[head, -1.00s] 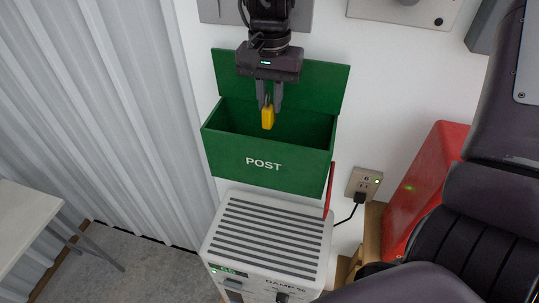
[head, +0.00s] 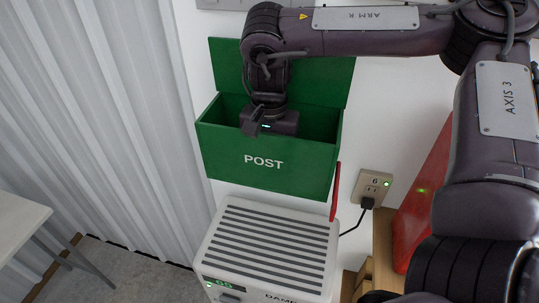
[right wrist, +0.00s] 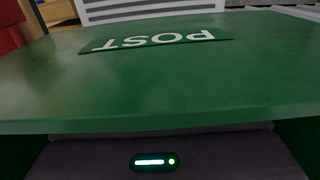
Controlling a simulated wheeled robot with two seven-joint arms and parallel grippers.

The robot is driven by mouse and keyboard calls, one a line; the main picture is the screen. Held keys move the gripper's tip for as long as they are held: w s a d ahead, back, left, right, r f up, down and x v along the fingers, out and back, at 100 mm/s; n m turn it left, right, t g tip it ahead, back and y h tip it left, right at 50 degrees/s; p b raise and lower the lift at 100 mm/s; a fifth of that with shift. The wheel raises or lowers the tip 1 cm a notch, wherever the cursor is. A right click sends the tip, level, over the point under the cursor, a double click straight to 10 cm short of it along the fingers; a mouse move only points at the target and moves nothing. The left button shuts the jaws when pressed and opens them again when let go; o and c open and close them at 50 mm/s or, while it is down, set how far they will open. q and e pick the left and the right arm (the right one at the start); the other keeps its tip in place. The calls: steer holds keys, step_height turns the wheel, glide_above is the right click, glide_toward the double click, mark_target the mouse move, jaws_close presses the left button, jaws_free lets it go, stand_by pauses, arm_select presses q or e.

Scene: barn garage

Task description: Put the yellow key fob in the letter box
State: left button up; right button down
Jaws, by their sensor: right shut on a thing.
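The green letter box (head: 225,165), lettered POST, is on the white wall with its lid (head: 322,82) raised at the back. My right gripper (head: 272,122) points down into its open top, its body level with the front rim and its fingers hidden inside. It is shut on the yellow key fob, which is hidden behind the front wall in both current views. In the right wrist view, the box front (right wrist: 160,85) stretches just beyond the gripper body (right wrist: 150,160). My left gripper is not in view.
A white slatted appliance (head: 268,245) stands directly below the box. A red lever (head: 334,190) sticks up at the box's right side. A wall socket (head: 372,188) with a plugged cable is to the right. Corrugated metal wall (head: 110,120) lines the left.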

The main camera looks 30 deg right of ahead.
steer(key=shift+f, duration=0.1)
steer(key=shift+f, duration=0.15)
steer(key=c, duration=1.3)
jaws_free()
steer(key=shift+c, duration=0.2)
step_height(320, 180, up, 12)
steer(key=p, duration=0.4)
steer(key=shift+r, duration=0.2)
